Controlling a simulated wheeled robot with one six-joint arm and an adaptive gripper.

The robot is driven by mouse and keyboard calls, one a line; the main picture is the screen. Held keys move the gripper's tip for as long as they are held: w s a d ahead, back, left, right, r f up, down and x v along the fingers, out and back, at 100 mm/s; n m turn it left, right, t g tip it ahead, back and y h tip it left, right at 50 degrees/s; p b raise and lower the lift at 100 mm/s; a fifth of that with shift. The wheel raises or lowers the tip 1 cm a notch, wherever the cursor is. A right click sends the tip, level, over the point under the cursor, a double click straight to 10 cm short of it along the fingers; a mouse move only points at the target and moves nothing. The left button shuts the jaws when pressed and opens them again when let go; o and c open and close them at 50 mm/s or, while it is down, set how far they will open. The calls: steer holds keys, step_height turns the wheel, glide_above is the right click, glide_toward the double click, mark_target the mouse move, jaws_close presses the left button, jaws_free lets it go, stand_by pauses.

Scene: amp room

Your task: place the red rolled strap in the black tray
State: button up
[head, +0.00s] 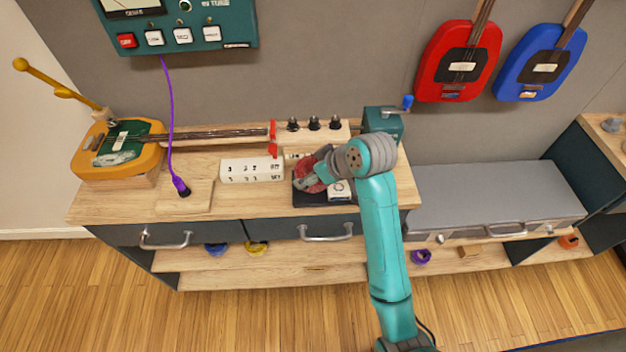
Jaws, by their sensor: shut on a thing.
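The red rolled strap (309,170) is at the left part of the black tray (309,199) on the wooden bench. My gripper (306,182) reaches in from the right and is shut on the strap. The gripper and wrist hide part of the strap and the back of the tray. I cannot tell whether the strap touches the tray floor. A small whitish item (340,190) with a round mark is at the tray's right side.
A white box with printed labels (252,171) stands just left of the tray. A yellow guitar (117,150) lies at the left, its neck reaching towards a red clamp (273,138). A teal crank device (383,122) stands behind my wrist. Drawer handles (326,234) stick out in front.

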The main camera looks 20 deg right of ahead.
steer(key=shift+s+f, duration=0.15)
steer(key=shift+f, duration=1.95)
steer(key=c, duration=0.4)
steer(key=o, duration=1.6)
steer(key=shift+r, duration=0.1)
steer(key=shift+r, duration=0.1)
steer(key=shift+s+d+r, duration=0.1)
steer(key=shift+d+r, duration=0.05)
steer(key=shift+r, duration=0.1)
steer(key=v, duration=1.1)
steer(key=shift+s+r, duration=0.1)
steer(key=shift+r, duration=0.1)
steer(key=shift+f, duration=0.15)
